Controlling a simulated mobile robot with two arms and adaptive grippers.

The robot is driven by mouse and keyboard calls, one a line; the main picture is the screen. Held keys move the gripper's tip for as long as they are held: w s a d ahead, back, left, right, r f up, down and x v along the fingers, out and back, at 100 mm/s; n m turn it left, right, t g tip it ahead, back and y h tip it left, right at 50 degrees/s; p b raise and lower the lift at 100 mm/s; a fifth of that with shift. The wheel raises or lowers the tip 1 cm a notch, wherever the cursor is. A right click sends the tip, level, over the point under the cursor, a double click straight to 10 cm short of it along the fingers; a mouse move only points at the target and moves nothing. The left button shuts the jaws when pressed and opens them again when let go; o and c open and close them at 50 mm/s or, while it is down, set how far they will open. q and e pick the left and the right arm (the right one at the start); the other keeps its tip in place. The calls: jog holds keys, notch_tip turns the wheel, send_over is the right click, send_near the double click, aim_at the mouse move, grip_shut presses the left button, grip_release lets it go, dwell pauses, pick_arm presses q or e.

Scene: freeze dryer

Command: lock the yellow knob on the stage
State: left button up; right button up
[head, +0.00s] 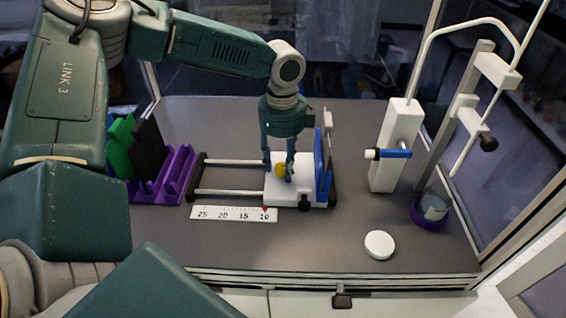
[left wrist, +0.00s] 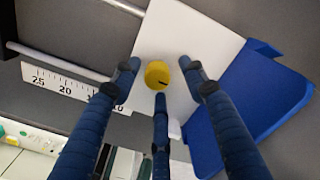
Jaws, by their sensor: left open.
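The yellow knob (head: 280,169) sits on top of the white stage (head: 275,192), which rides on two rails. My left gripper (head: 279,170) points straight down over the stage, with its fingers around the knob. In the left wrist view the round knob (left wrist: 158,74) has a dark mark on its lower right edge. The fingers of my left gripper (left wrist: 160,80) are spread on its sides, with visible gaps to the knob. The white stage (left wrist: 170,35) lies beneath. My right gripper is not in either view.
A blue plate (head: 322,165) stands at the stage's right end. A ruler scale (head: 234,214) lies in front of the rails. A purple rack (head: 165,182) is at left. A white post with a blue handle (head: 397,154), a purple-based cup (head: 430,211) and a white cap (head: 379,245) are at right.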

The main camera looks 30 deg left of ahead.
aim_at(283, 166)
pick_arm(q)
notch_tip(283, 166, up, 12)
dwell(0.4)
dwell(0.5)
